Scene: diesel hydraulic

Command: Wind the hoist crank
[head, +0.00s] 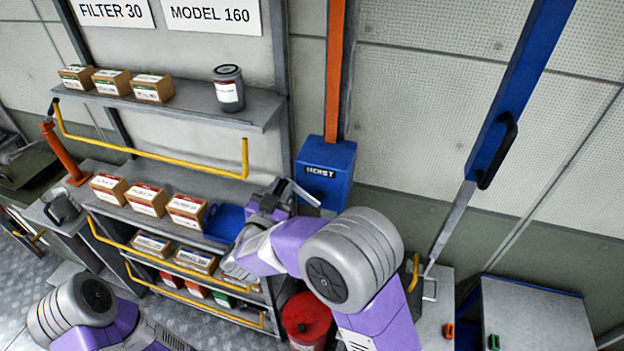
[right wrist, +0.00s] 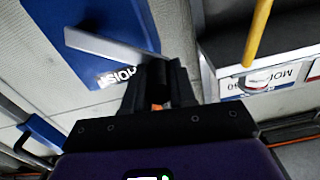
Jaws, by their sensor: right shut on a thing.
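The blue hoist box (head: 325,174), lettered with white text, is fixed to the wall at the foot of an orange post. A grey crank arm (head: 305,195) runs from the box's front to my right gripper (head: 280,192). In the right wrist view the crank arm (right wrist: 105,45) slants from the blue hoist box (right wrist: 100,15) to the fingers of my right gripper (right wrist: 160,80). The right gripper is shut on the crank's handle, which is mostly hidden between the dark fingers; a bit of orange shows there. My left arm shows at lower left, but its gripper is out of view.
Left of the box, a shelf rack (head: 190,108) holds cartons and a grey canister (head: 228,88). A yellow rail (head: 150,152) runs along its front. A red drum (head: 306,318) stands below my right arm. A blue post with a black handle (head: 497,155) slants at right.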

